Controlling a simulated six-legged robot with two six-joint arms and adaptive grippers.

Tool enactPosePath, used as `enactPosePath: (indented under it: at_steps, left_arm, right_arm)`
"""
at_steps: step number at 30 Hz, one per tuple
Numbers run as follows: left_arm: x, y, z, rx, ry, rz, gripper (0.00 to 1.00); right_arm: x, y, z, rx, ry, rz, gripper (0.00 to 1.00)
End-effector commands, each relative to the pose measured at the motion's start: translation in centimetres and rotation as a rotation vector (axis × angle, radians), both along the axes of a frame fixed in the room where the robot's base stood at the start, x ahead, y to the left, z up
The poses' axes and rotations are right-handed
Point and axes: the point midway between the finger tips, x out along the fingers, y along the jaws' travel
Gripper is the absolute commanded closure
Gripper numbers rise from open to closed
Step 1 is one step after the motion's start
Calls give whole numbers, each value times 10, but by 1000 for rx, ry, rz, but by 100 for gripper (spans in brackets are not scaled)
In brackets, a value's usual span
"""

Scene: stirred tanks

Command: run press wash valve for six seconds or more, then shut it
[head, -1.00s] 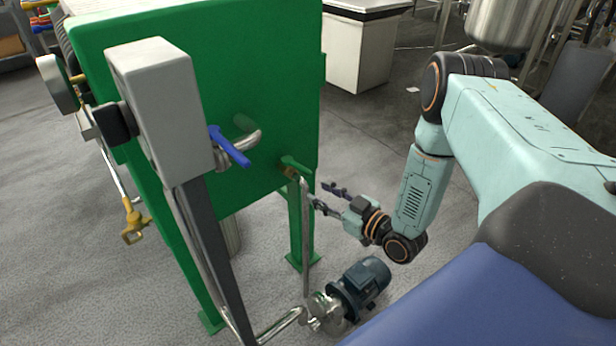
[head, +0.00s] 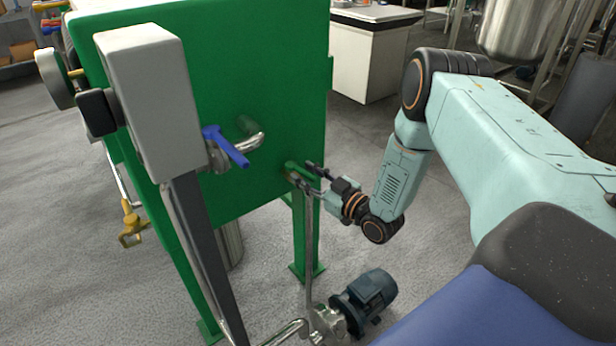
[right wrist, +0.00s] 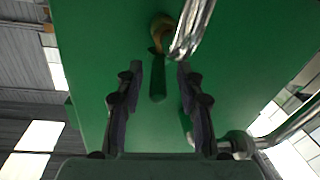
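A small valve with a green lever handle (head: 297,169) sits on the right part of the green press panel (head: 265,60), above a thin vertical steel pipe. My right gripper (head: 303,175) is at this handle, with its fingers open. In the right wrist view the green handle (right wrist: 157,82) lies between the two separated fingers (right wrist: 160,80), near their tips; I see a gap on both sides of it. A second valve with a blue lever (head: 230,148) is to the left on the same panel. No label is readable on either valve. My left gripper is not in view.
A grey box on a post (head: 150,100) stands in front of the panel at left. A dark motor pump (head: 363,300) sits on the floor below. A yellow valve handle (head: 132,230) hangs at far left. Grey floor is open behind my right arm.

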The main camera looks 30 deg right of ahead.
Motion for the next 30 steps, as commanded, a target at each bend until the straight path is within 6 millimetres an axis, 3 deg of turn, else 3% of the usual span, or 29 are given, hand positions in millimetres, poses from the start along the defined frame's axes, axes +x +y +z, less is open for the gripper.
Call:
enactPosePath:
  at_steps: [2,15,30]
  left_arm:
    - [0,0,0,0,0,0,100]
    - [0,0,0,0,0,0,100]
    - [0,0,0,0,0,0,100]
  right_arm:
    - [0,-1,0,0,0,0,63]
    - [0,-2,0,0,0,1,99]
    - [0,-2,-1,0,1,1,100]
